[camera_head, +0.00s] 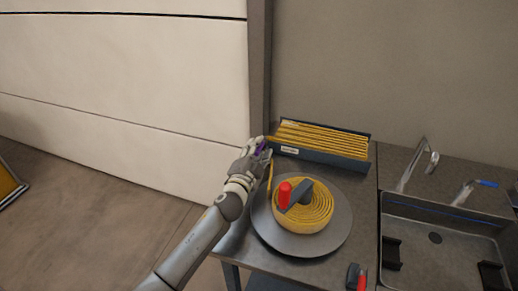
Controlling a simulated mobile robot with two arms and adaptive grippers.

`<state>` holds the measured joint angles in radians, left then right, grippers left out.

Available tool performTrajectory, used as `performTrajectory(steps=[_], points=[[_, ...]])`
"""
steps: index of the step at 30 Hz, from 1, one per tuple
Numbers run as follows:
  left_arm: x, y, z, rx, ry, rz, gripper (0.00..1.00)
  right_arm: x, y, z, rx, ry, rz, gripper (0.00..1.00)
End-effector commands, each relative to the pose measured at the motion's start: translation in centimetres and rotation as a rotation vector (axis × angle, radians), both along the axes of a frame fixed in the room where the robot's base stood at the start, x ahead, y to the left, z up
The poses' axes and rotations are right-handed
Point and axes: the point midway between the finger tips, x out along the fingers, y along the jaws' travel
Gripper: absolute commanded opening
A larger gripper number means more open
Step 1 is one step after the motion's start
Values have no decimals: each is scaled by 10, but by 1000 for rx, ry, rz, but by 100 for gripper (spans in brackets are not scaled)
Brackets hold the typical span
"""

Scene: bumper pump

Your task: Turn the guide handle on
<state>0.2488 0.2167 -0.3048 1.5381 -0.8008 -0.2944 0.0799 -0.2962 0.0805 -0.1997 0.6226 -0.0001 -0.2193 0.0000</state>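My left gripper (264,152) is at the left end of the worktable (262,258), beside the left end of the dark tray. A small purple part (261,147) shows at its fingers; it may be the guide handle, but I cannot tell. Whether the fingers are closed on it is too small to see. A coil of yellow strip (318,212) lies on a round grey turntable (331,240), with a dark bar (299,196) and a red handle (285,192) on top. A yellow strip (270,178) runs upward from the coil toward my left gripper. My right gripper is not in view.
A dark tray (345,163) of yellow strips stands behind the turntable. A sink (436,222) with a metal tap (412,167) and a blue-tipped lever (487,184) is at the right. A small dark and red item (356,276) is at the front edge. A wall stands behind.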

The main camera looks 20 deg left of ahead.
Motion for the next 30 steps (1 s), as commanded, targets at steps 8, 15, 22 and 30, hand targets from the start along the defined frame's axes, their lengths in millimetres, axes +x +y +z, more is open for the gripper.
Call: performTrajectory(steps=[8,15,22,30], points=[[4,0,0,0,0,0,36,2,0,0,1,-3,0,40],[4,0,0,0,0,0,17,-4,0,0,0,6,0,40],[4,0,0,0,0,0,0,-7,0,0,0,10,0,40],[4,-2,0,-1,-2,5,0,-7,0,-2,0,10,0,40]])
